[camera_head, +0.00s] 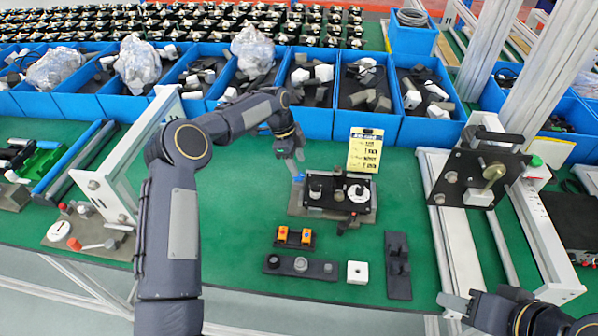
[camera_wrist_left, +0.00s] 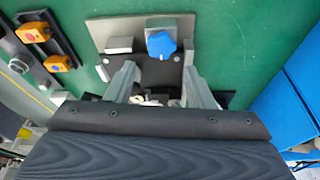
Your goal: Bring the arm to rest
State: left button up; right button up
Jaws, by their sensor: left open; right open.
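My left arm reaches over the green table from the left in the head view. Its gripper (camera_head: 291,165) is open and empty, pointing down by the left rear of a black fixture on a grey plate (camera_head: 338,194). In the left wrist view the two fingers of the left gripper (camera_wrist_left: 158,85) stand apart, with the fixture and its blue knob (camera_wrist_left: 161,45) beyond them. The blue knob also shows in the head view (camera_head: 298,178). My right gripper (camera_head: 462,304) is open at the table's front edge, at the lower right, with nothing seen between its fingers.
Blue bins (camera_head: 311,95) of parts line the back. A yellow sign (camera_head: 365,150) stands behind the fixture. In front lie a holder with orange-yellow pieces (camera_head: 294,238), a dark strip (camera_head: 300,267), a white block (camera_head: 357,272) and a black bracket (camera_head: 397,265). A press frame (camera_head: 481,172) stands at right.

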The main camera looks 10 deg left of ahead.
pick_arm(q)
jog(key=shift+r, duration=0.35)
jog(key=shift+r, duration=0.1)
jog(key=s+a+r+n+t, duration=0.1)
jog(key=s+a+r+n, duration=0.25)
jog(key=s+r, duration=0.5)
jog(key=s+a+r+n+t, duration=0.2)
jog(key=s+r+n, duration=0.3)
jog(key=s+r, duration=0.4)
jog(key=s+f+n+t, duration=0.2)
jog(key=s+n, duration=1)
jog(key=s, duration=1.1)
jog(key=shift+s+f+t+b, duration=0.4)
jog(key=shift+f+b, duration=0.05)
jog(key=shift+f, duration=0.15)
